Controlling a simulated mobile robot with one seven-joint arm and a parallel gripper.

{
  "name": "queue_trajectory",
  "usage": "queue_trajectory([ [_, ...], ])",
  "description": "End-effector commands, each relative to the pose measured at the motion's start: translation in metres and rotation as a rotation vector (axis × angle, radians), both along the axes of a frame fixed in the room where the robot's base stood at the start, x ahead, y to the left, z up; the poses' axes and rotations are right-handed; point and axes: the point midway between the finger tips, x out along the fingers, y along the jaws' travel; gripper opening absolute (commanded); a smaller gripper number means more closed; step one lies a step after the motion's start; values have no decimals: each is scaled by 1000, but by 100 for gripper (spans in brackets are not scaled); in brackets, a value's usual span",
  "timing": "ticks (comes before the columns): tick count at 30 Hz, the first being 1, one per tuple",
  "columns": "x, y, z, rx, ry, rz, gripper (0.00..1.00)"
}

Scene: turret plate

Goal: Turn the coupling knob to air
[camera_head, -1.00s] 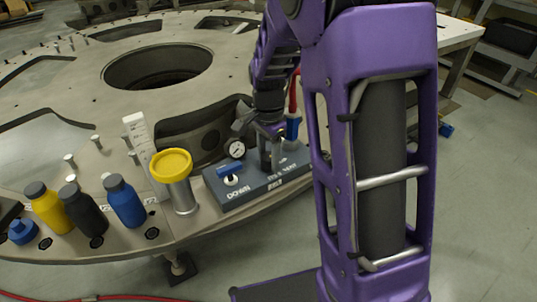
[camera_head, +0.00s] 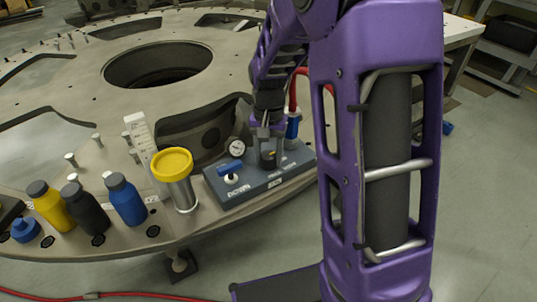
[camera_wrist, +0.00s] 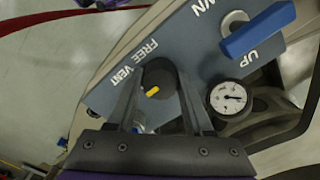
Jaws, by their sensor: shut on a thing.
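The coupling knob (camera_wrist: 158,78) is dark and round with a yellow mark on its lower-left edge in the wrist view. The labels FREE and VENT are on the panel above and left of it; I cannot see an AIR label. In the head view the knob (camera_head: 268,159) stands on the right part of the grey-blue control block (camera_head: 232,194). My gripper (camera_wrist: 160,85) is shut on the knob, one finger on each side. In the head view my gripper (camera_head: 267,141) comes down onto it from above.
A blue lever (camera_head: 230,168) marked UP and DOWN and a pressure gauge (camera_head: 237,147) are close left of the knob. A blue fitting with a red hose (camera_head: 293,90) is behind right. A yellow-capped cylinder (camera_head: 180,187) and several bottles stand left.

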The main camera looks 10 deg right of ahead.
Motion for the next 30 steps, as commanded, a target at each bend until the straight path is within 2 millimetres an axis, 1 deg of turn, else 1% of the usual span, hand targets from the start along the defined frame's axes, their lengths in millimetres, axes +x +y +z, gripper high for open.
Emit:
queue_trajectory([
  [15, 0, 0, 1, 0, -1, 20, 0],
  [16, 0, 0, 1, 0, -1, 20, 55],
  [18, 0, 0, 1, 0, -1, 20, 68],
  [20, 0, 0, 1, 0, -1, 19, 79],
  [21, 0, 0, 0, 0, -1, 19, 82],
  [30, 0, 0, 2, 0, -1, 18, 82],
])
